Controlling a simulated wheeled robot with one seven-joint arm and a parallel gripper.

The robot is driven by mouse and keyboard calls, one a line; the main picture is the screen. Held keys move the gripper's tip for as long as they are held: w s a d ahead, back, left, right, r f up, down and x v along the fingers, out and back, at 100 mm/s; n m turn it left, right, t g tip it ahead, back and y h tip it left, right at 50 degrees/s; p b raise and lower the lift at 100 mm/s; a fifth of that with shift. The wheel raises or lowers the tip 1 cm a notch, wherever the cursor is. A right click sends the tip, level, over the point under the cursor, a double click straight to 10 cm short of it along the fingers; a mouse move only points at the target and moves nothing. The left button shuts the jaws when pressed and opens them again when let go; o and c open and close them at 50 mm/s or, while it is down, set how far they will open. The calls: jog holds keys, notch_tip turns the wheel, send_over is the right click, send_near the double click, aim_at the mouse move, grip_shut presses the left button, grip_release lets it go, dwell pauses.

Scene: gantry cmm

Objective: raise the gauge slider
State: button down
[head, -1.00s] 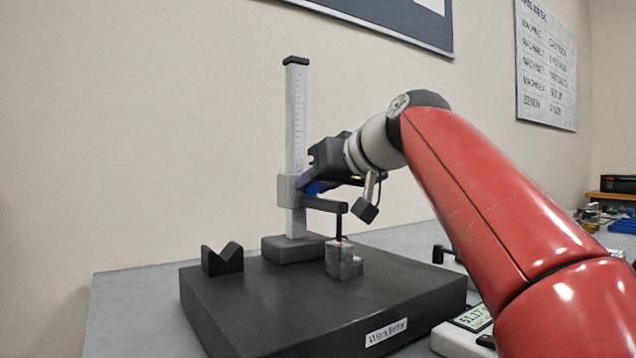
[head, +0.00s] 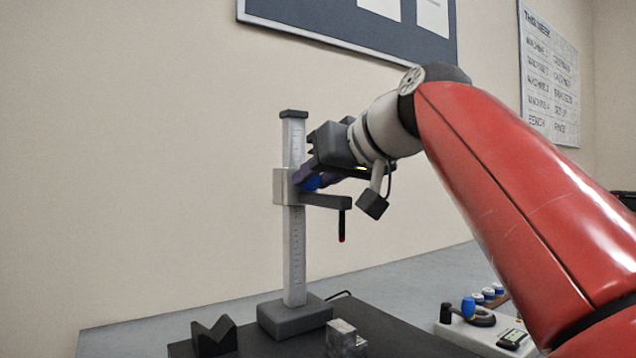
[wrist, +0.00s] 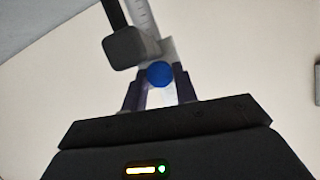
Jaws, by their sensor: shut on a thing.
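The gauge slider (head: 281,187) is a pale block around the upright scaled column (head: 294,255), in the column's upper part. Its dark arm (head: 325,201) reaches right and carries a thin black probe with a red tip (head: 342,238), in the air above the steel block (head: 345,340). My gripper (head: 305,180) is shut on the slider's blue knob (head: 313,183). In the wrist view the blue knob (wrist: 159,74) sits between my fingers (wrist: 160,95). The grip contact is partly hidden in the head view.
The column's dark foot (head: 294,316) stands on the black plate (head: 385,335). A dark V-block (head: 214,337) is at left. A control box (head: 480,330) with knobs and display stands right, below my arm. The wall is behind.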

jog(key=c, duration=1.1)
grip_release()
jog(key=v, duration=0.8)
